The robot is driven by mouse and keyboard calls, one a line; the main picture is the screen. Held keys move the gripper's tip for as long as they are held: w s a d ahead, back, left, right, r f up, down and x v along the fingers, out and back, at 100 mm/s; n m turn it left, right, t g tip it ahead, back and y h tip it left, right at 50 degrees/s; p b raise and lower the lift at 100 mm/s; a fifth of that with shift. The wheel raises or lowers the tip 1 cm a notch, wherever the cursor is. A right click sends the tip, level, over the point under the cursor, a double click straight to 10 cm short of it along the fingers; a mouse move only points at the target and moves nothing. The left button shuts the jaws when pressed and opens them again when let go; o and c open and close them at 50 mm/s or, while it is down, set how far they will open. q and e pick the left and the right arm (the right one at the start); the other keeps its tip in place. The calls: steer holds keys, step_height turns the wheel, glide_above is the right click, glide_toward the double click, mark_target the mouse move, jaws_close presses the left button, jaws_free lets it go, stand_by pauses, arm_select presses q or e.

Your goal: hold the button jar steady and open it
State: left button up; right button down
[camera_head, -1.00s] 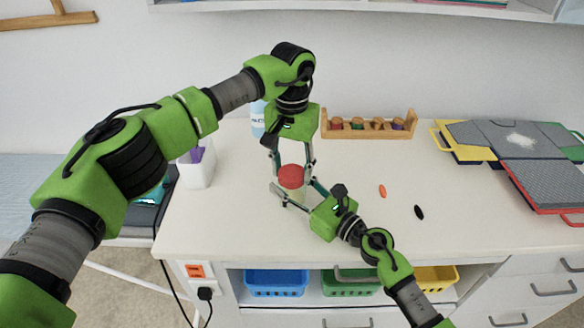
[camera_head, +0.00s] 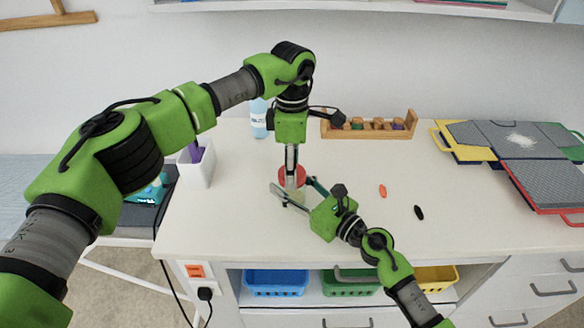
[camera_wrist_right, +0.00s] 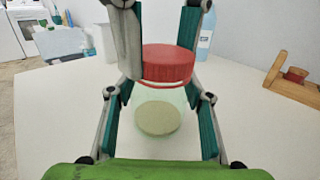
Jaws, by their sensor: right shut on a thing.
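The button jar is a clear jar (camera_wrist_right: 160,110) with a pale round bottom and a red lid (camera_wrist_right: 167,62). It stands upright on the white table, and the lid (camera_head: 292,176) sits on its top. My right gripper (camera_head: 296,194) is shut on the jar body from the front right. Its teal fingers flank the jar in the right wrist view. My left gripper (camera_head: 291,172) points straight down over the jar, with its fingers at opposite sides of the lid. Its near finger hides part of the lid, and I cannot tell whether they press on it.
An orange oval piece (camera_head: 382,191) and a black one (camera_head: 419,212) lie right of the jar. A wooden rack (camera_head: 410,125), a bottle (camera_head: 259,120) and a white holder (camera_head: 195,165) stand behind. Trays (camera_head: 480,152) fill the right side. The table's front middle is clear.

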arm_select(q)
steer(key=n, duration=2.4)
steer(key=shift+n, duration=0.3)
steer(key=n, duration=0.3)
steer(key=shift+n, duration=0.4)
steer(key=n, duration=0.4)
